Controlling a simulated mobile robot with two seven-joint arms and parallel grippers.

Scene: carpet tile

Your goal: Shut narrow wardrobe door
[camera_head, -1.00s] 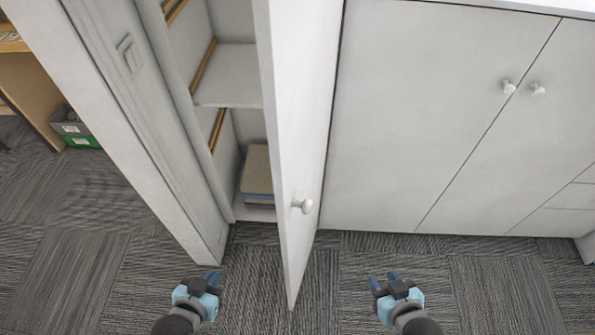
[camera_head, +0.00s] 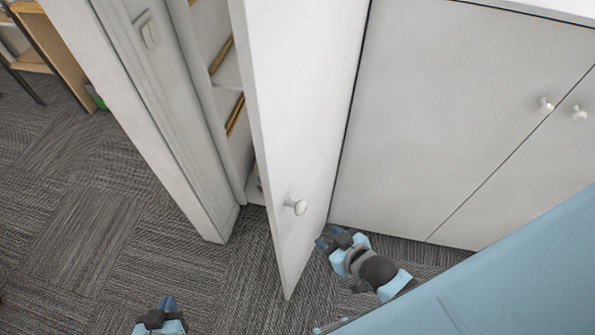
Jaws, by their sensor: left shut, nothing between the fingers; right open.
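The narrow wardrobe door (camera_head: 292,110) is white and stands partly open, its free edge towards me and a round white knob (camera_head: 296,207) on its right-hand face. Left of it, part of the wardrobe's inside (camera_head: 229,72) shows, with shelves. My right gripper (camera_head: 326,240) is open and low, just right of the door's lower part, on the knob side; I cannot tell whether it touches the door. My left gripper (camera_head: 168,303) is shut and empty, over the carpet at the bottom, left of the door and apart from it.
White closed cabinet doors (camera_head: 450,110) with knobs stand to the right. My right arm covers the lower right. Open carpet (camera_head: 90,210) lies at the left.

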